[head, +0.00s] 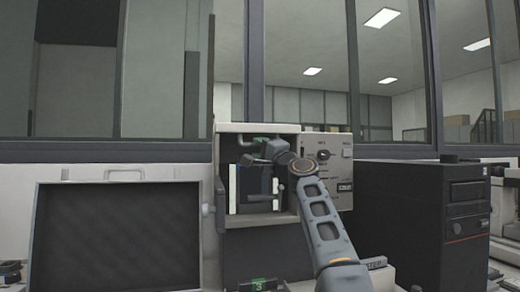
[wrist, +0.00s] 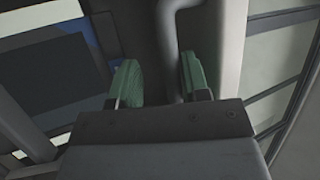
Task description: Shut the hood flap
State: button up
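The press housing (head: 222,170) stands at the centre in the head view, its front open onto a dark inside with pale and blue strips. A pale top edge (head: 257,128) runs above the opening; I cannot tell clearly how the hood flap lies. My gripper (head: 256,149) is at the upper part of the opening, partly hidden by my arm. In the wrist view my gripper (wrist: 160,80) has its green fingertips apart. A curved grey bar (wrist: 170,45), which looks like a handle, passes between them, nearer the right finger. No firm grip on it shows.
A control panel (head: 335,172) with a knob and buttons is right of the opening. A black case (head: 405,210) stands further right. A dark panel in a pale frame (head: 115,235) is at the left. Windows (head: 290,70) lie behind.

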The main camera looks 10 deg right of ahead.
jog(key=shift+f, duration=0.1)
jog(key=b+v, duration=0.8)
jog(key=v, duration=0.5)
jog(key=shift+s+d+b, duration=0.15)
jog(key=shift+s+b, duration=0.2)
jog(key=shift+s+f, duration=0.1)
jog(key=shift+f, duration=0.1)
